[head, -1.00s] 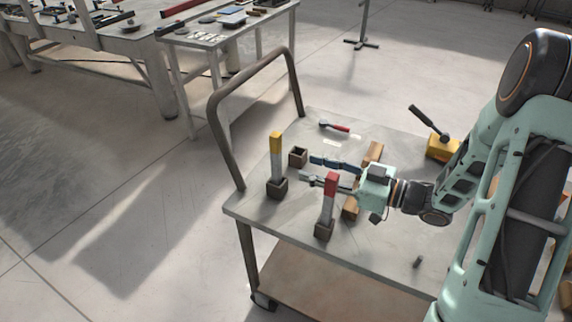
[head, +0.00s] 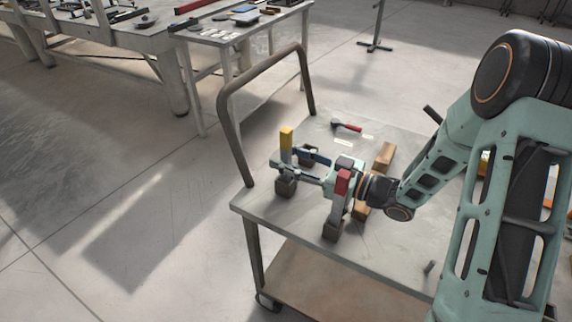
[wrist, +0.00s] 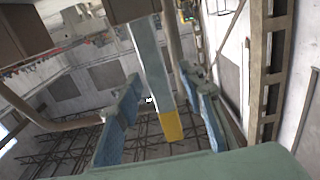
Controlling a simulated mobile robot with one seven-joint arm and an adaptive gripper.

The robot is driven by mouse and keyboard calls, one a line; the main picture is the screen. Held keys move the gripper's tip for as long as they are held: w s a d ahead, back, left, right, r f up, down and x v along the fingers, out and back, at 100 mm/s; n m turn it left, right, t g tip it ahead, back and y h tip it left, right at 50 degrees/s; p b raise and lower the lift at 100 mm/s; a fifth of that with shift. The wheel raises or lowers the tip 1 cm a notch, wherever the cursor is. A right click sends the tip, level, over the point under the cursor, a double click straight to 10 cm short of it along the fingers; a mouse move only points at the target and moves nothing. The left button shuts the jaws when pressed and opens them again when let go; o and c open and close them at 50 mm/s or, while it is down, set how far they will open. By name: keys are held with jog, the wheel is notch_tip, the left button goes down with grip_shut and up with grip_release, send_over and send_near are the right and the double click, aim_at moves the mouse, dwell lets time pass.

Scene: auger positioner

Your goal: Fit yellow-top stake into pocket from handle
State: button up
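The yellow-top stake (head: 286,140) stands upright in a brown pocket block (head: 285,187) at the handle side of the cart. My gripper (head: 290,157) is at the stake, its fingers spread on either side of the shaft. In the wrist view the grey shaft and yellow end (wrist: 171,126) show between the blue fingers (wrist: 159,85), with gaps on both sides. A second brown block, seen empty earlier, is mostly hidden behind my gripper in the head view. A brown block (wrist: 22,32) also shows at the top left of the wrist view.
A red-top stake (head: 342,185) stands in another block (head: 332,230), close in front of my wrist. The cart's handle (head: 232,125) rises at left. A wooden block (head: 385,155) and a red-handled tool (head: 347,127) lie behind. The cart's front left is clear.

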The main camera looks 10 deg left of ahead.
jog(key=shift+w+a, duration=0.1)
jog(key=shift+a, duration=0.05)
grip_shut()
jog(key=shift+r, duration=0.1)
dwell(0.3)
